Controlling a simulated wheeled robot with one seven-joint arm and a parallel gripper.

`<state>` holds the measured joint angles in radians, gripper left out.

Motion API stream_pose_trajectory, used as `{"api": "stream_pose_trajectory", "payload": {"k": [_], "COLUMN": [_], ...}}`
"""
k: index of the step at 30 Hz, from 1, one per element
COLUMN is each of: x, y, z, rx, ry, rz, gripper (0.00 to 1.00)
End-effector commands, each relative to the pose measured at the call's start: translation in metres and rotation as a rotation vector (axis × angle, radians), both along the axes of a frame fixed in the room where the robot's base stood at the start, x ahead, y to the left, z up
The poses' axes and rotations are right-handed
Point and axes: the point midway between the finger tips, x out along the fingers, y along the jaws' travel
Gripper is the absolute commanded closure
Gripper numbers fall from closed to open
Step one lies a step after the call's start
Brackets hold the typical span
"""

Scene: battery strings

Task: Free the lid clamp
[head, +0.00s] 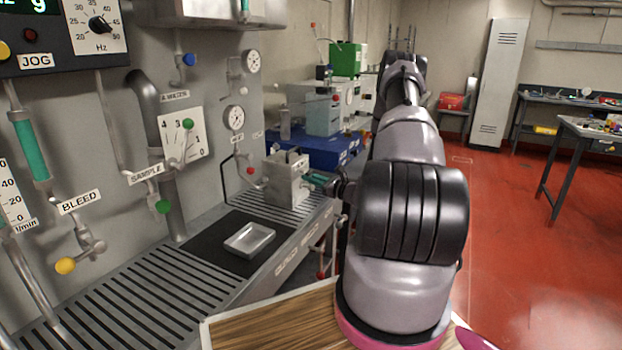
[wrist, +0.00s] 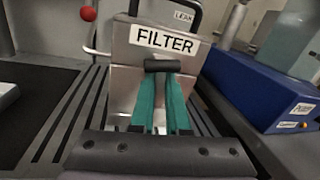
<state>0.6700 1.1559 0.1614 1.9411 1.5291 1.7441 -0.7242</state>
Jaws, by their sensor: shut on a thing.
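The filter housing (head: 289,180) is a grey metal box at the back end of the bench. In the wrist view the housing (wrist: 135,47) fills the middle, with a FILTER label on its face. A short black crossbar handle (wrist: 162,66), which looks like the lid clamp's handle, sticks out below the label. My gripper (wrist: 162,80) has two teal fingers shut on this handle. In the head view my gripper (head: 314,178) reaches the housing's right side. The clamp's joint behind the fingers is hidden.
A blue case (wrist: 265,95) stands close to the right of the housing. A shallow metal tray (head: 249,240) sits on a black mat (head: 215,237) in front. Pipes, gauges and a SAMPLE valve line the left wall. Red floor is open at right.

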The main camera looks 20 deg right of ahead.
Motion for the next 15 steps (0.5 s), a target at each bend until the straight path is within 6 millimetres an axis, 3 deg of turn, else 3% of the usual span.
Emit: {"api": "stream_pose_trajectory", "payload": {"k": [15], "x": [-0.012], "y": [0.013], "z": [-0.009], "rx": [-0.374], "ry": [-0.291], "rz": [-0.003], "gripper": [1.0]}}
